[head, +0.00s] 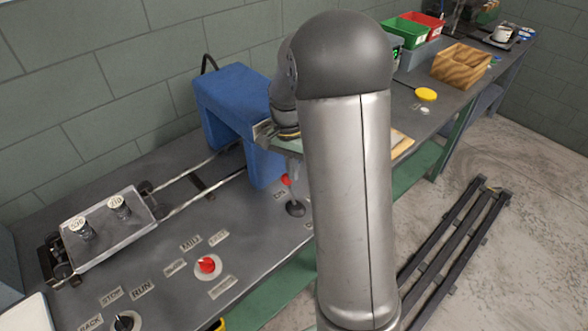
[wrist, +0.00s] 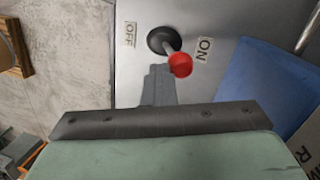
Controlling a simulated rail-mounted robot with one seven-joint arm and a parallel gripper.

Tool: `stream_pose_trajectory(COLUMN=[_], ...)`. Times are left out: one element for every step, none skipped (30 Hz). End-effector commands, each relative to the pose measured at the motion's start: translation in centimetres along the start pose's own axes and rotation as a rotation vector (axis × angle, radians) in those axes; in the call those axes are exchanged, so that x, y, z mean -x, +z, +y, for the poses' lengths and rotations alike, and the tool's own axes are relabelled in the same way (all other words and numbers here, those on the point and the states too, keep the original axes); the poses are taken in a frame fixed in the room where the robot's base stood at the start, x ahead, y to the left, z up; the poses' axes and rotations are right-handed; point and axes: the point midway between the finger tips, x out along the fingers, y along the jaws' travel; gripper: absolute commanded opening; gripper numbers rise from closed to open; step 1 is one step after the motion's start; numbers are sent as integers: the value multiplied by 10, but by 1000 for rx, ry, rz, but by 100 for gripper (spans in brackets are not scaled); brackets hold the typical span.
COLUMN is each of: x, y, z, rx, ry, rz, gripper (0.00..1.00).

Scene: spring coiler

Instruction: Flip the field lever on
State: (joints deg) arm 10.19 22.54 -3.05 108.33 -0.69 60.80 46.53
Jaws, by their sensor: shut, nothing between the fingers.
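A lever with a red ball knob (wrist: 180,64) stands on a dark round base between an OFF label (wrist: 130,35) and an ON label (wrist: 203,48). It leans toward the ON side in the wrist view. In the head view the red knob (head: 286,180) also tilts toward the ON label, just left of my arm. No name plate for this lever is readable. My gripper (wrist: 159,72) is shut and empty, its grey fingers beside the lever on the OFF side, with a small apparent gap to the knob. In the head view my arm hides most of the gripper.
A blue housing (head: 238,95) rises close behind the lever. Another red-knobbed control (head: 208,265) and a dark knob (head: 124,322) sit nearer on the bench. A metal carriage (head: 105,235) with two cylinders stands left. Bins and a wooden rack (head: 461,66) lie beyond my arm.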

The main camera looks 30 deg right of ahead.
Motion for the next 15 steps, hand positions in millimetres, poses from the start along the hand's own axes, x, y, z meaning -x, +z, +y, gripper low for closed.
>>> stream_pose_trajectory(x=[0,0,0,0,0,0,0,0,0,0,0,0,0,0,0], y=[-1,-1,-1,-1,-1,-1,-1,-1,-1,-1,-1,-1,-1,-1,-1], z=[-2,-3,-4,-4,-4,-5,-5,-5,-5,-5,-5,-6,-6,-6,-6], rx=[1,1,1,1,1,1,1,1,1,2,2,2,2,2,2], ry=[-4,-4,-5,-5,-6,-6,-7,-7,-8,-8,-9,-9,-9,-10,-10], rz=[2,3,3,3,3,3,4,4,4,4,5,5,5,5,5], gripper=[0,0,0,0,0,0,0,0,0,0,0,0,0,0,0])
